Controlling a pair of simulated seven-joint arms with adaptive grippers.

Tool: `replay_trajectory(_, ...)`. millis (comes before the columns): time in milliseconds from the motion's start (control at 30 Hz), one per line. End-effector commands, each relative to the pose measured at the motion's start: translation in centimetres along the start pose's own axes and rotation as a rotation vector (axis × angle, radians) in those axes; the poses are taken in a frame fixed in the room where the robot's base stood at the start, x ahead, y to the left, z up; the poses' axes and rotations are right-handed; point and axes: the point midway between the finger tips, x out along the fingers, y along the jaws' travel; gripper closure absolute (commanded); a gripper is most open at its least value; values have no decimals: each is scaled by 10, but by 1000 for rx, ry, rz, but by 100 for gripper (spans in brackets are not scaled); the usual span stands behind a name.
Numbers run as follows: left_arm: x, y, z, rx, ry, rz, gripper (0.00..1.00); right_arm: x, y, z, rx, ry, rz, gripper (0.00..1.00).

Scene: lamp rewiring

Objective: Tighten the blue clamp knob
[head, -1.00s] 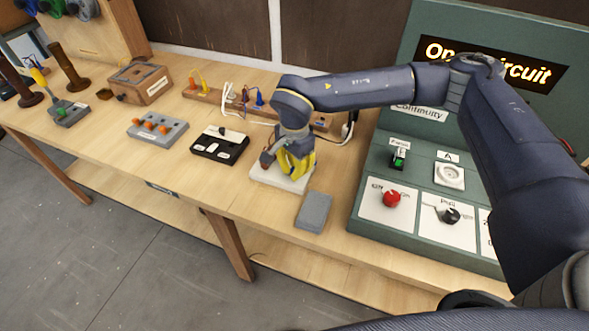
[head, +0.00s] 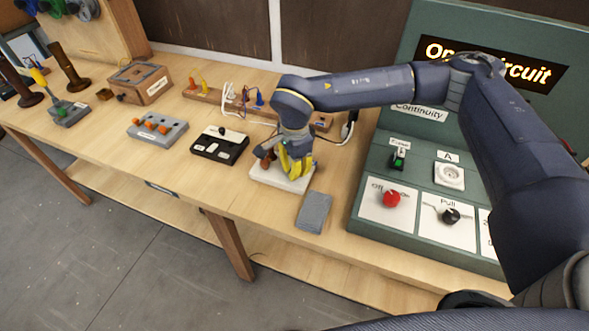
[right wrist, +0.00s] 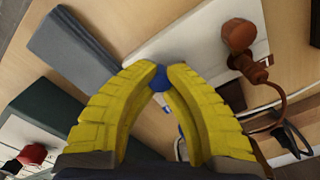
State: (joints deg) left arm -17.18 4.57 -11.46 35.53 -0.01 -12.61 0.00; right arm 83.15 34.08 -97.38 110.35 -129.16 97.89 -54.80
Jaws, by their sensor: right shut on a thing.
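The blue clamp knob (right wrist: 160,78) shows in the right wrist view between the tips of my right gripper (right wrist: 158,72). The yellow fingers are shut on it from both sides. In the head view my right gripper (head: 296,168) points down over a white base plate (head: 288,185), and the knob is hidden behind the fingers. A brown rounded part (right wrist: 239,36) stands on the plate beside the gripper. My left gripper is not in view.
A grey block (head: 314,212) lies just in front of the white plate. A black switch box (head: 220,146) is to the left. The green test panel (head: 430,240) with a red knob (head: 391,199) stands to the right. White and brown cables run behind the plate.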

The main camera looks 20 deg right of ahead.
Motion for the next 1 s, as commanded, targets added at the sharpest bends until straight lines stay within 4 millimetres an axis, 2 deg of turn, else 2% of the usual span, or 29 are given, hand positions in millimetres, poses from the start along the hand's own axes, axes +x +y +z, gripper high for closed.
replay_trajectory(67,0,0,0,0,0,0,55,-1,-1,0,0,0,-2,100)
replay_trajectory(100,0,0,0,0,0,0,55,-1,-1,0,0,0,-2,88)
replay_trajectory(400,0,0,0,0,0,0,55,0,0,0,0,0,-1,55)
replay_trajectory(733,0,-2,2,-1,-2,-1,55,-5,0,0,-1,0,-1,55)
replay_trajectory(867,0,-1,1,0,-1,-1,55,-20,-1,0,-2,0,-5,55)
replay_trajectory(1000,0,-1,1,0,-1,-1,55,-45,-1,0,0,1,-4,55)
